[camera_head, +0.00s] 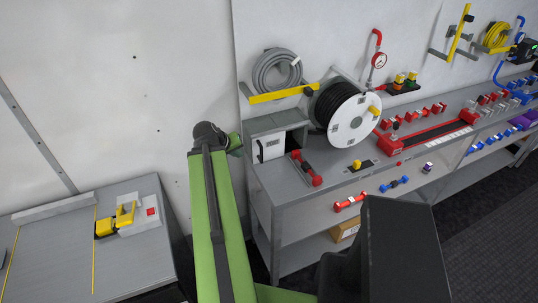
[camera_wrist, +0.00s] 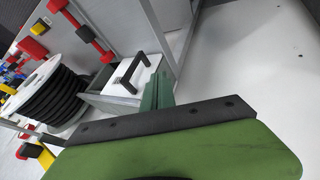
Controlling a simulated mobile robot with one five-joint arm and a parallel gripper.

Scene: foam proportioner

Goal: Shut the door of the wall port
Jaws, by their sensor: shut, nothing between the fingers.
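The wall port is a grey box (camera_head: 279,122) at the near left end of the long bench. Its white door (camera_head: 271,148) has a dark handle and seems to stand partly open, with a dark gap to its right; the exact angle is hard to tell. In the wrist view the white door (camera_wrist: 122,80) shows its black bar handle. My gripper (camera_head: 236,143) is just left of the door, its green fingers together and empty. In the wrist view the fingers (camera_wrist: 159,92) are beside the door's edge; I cannot tell whether they touch it.
A black hose reel (camera_head: 350,115) with a white disc stands right of the port. A red-ended part (camera_head: 305,168) lies on the bench before it. A grey table (camera_head: 75,265) with a yellow-handled device (camera_head: 124,217) is at left. Bare wall lies between.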

